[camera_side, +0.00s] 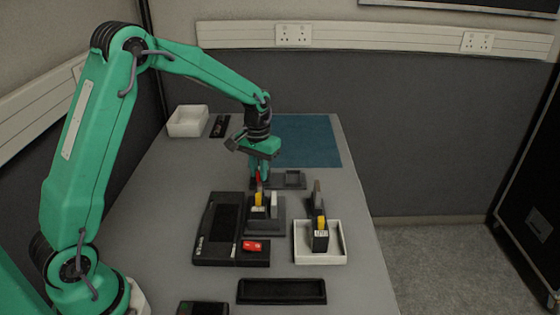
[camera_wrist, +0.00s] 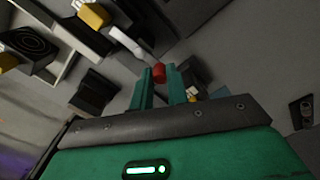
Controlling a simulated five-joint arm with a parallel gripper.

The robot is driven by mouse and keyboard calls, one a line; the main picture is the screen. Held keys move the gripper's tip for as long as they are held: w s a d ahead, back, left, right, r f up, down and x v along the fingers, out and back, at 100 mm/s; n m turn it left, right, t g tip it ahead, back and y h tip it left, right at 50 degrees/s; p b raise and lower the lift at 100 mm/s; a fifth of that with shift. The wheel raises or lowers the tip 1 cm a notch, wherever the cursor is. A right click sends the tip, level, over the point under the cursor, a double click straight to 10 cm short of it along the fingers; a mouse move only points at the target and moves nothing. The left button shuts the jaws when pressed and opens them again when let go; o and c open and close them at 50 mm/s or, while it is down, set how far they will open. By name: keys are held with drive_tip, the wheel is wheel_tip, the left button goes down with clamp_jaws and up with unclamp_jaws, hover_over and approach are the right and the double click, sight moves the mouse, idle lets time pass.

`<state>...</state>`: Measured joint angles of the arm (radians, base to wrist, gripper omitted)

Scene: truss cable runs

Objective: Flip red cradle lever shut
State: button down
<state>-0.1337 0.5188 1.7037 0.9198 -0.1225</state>
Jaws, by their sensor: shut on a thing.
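The red lever (camera_side: 258,178) stands up at the far side of the grey cradle block (camera_side: 279,223) in the side view. My gripper (camera_side: 262,174) is above the block, pointing down, with its fingers at the lever. In the wrist view the lever's red end (camera_wrist: 159,73) shows between the two green fingertips of my gripper (camera_wrist: 160,82). The jaws are shut on it. The lever's lower part and hinge are hard to make out. A yellow piece (camera_side: 259,199) and a pale upright lever (camera_side: 274,200) are on the same block.
A white tray (camera_side: 302,255) at right holds a dark piece with yellow and a grey upright lever (camera_side: 318,188). A black tray (camera_side: 281,291) lies in front; a blue mat (camera_side: 308,145) is behind.

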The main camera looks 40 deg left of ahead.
drive_tip(key=shift+w+d+r+m, duration=0.1)
drive_tip(key=shift+w+m, duration=0.05)
drive_tip(key=shift+m, duration=0.35)
drive_tip(key=c, duration=1.4)
unclamp_jaws()
drive_tip(key=shift+o, duration=0.2)
drive_tip(key=shift+r, duration=3.85)
